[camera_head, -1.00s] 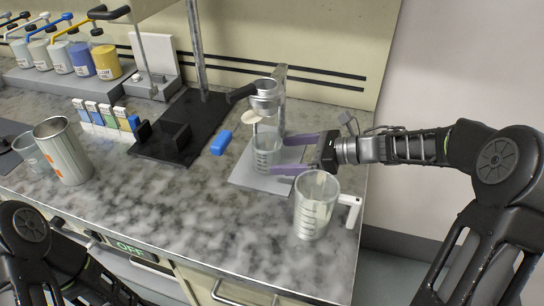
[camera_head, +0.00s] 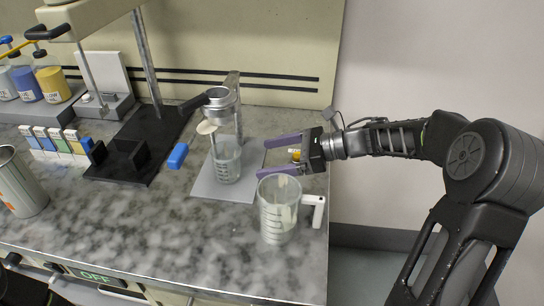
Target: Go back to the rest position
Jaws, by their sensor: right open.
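My right gripper (camera_head: 284,154) is open and empty, with its two purple fingers pointing left. It is to the right of a small clear beaker (camera_head: 227,160), apart from it. The beaker stands upright on a light grey plate (camera_head: 209,186) under a metal funnel-like holder (camera_head: 221,97). A larger clear measuring jug (camera_head: 276,215) with a white handle stands in front of the plate, just below the gripper in the picture. My left gripper does not show.
A black stand (camera_head: 128,165) with a post is left of the plate, and a blue object (camera_head: 178,156) lies between them. A metal cup (camera_head: 20,185) stands at the far left. Small coloured boxes (camera_head: 55,142) and pump bottles (camera_head: 52,84) are behind. The front middle counter (camera_head: 140,225) is clear.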

